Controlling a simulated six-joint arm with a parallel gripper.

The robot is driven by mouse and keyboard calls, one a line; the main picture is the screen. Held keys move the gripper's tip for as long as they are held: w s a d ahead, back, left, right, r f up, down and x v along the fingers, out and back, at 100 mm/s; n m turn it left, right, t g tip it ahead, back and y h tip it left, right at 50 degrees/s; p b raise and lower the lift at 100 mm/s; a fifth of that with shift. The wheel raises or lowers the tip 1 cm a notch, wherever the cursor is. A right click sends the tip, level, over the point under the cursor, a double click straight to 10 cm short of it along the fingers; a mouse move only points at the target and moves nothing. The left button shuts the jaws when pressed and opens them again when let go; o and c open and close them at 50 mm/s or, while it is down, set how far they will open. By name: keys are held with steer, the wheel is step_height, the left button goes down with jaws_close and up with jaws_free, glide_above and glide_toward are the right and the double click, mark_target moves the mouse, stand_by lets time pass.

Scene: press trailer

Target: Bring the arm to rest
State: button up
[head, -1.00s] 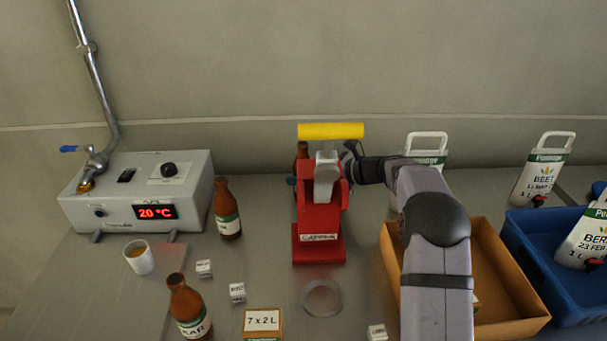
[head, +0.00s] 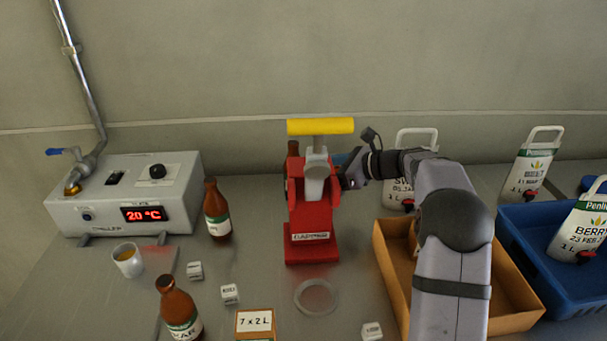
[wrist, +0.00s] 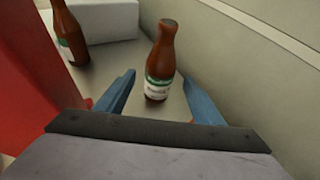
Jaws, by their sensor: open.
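My gripper (wrist: 158,98) is open in the wrist view, its two blue fingers apart. A brown bottle with a green and white label (wrist: 160,62) stands upright beyond and between the fingers, and no contact shows. In the head view my arm reaches over the cardboard box, with its wrist just right of the red press (head: 312,215). The press has a yellow handle (head: 320,126). The fingertips are mostly hidden behind the press there. A brown bottle top (head: 293,148) shows behind the press.
A grey chiller (head: 130,195) and brown bottles (head: 217,210) (head: 178,308) stand left. A clear ring (head: 316,297), small white blocks (head: 230,294) and a 7 x 2 L card (head: 254,323) lie in front. The cardboard box (head: 515,320) and blue crate (head: 540,265) are right.

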steer(key=shift+s+d+r, duration=0.25)
steer(key=shift+s+d, duration=0.05)
steer(key=shift+d, duration=0.15)
